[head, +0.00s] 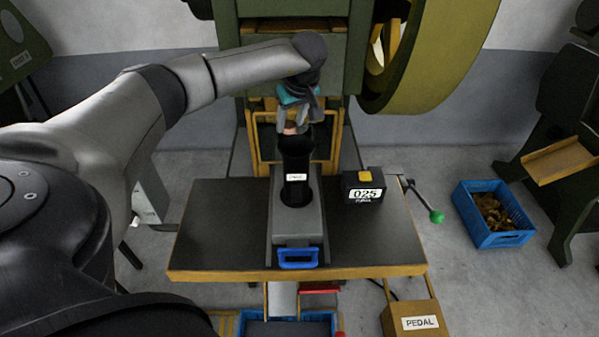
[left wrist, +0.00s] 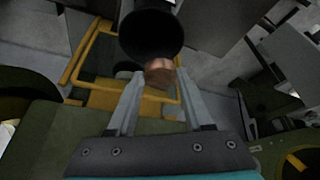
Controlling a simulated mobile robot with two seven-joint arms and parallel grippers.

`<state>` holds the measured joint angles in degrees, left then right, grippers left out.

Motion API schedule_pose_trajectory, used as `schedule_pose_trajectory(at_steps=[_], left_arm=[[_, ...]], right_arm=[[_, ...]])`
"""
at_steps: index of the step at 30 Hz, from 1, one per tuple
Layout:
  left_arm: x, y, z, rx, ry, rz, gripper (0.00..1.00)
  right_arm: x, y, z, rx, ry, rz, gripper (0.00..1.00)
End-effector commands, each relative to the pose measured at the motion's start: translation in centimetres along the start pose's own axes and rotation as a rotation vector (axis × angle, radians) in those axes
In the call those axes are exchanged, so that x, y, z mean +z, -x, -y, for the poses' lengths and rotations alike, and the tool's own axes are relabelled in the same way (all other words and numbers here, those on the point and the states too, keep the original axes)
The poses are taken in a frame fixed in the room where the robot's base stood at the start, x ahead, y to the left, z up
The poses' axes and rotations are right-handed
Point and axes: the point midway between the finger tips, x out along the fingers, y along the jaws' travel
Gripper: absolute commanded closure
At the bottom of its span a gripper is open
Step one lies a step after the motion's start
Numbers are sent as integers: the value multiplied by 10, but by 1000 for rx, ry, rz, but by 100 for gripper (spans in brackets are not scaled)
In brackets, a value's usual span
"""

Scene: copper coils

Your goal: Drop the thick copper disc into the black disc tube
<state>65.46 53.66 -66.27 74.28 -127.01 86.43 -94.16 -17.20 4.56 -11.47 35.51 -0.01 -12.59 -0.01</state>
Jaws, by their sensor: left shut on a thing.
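The black disc tube (head: 296,165) stands upright on the grey block on the table, with a white label on its front. Its open mouth also shows in the left wrist view (left wrist: 151,36). My left gripper (head: 292,124) is just behind the tube's top in the head view. It is shut on the thick copper disc (left wrist: 159,71), which sits between the fingertips close to the tube's rim. In the head view only a small part of the copper disc (head: 291,129) shows. Whether disc and rim touch, I cannot tell. My right gripper is not in view.
A black counter box (head: 363,187) reading 025 stands right of the tube on the dark table (head: 215,235). A blue handle (head: 298,258) is at the front. A large green machine (head: 430,50) stands behind. A blue crate (head: 494,213) is on the floor at right.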

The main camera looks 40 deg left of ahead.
Motion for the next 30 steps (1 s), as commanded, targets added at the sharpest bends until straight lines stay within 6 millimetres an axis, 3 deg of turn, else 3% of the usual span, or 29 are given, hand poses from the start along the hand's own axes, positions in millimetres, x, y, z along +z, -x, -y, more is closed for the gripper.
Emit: schedule_pose_trajectory(at_steps=[9,21,22,30], left_arm=[[14,-33,1,0,0,0,100],[15,-36,1,1,0,0,100],[15,-36,1,1,0,0,47],[15,-36,1,0,0,0,17]], right_arm=[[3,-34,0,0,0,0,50],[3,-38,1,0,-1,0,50],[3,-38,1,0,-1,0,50],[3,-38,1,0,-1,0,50]])
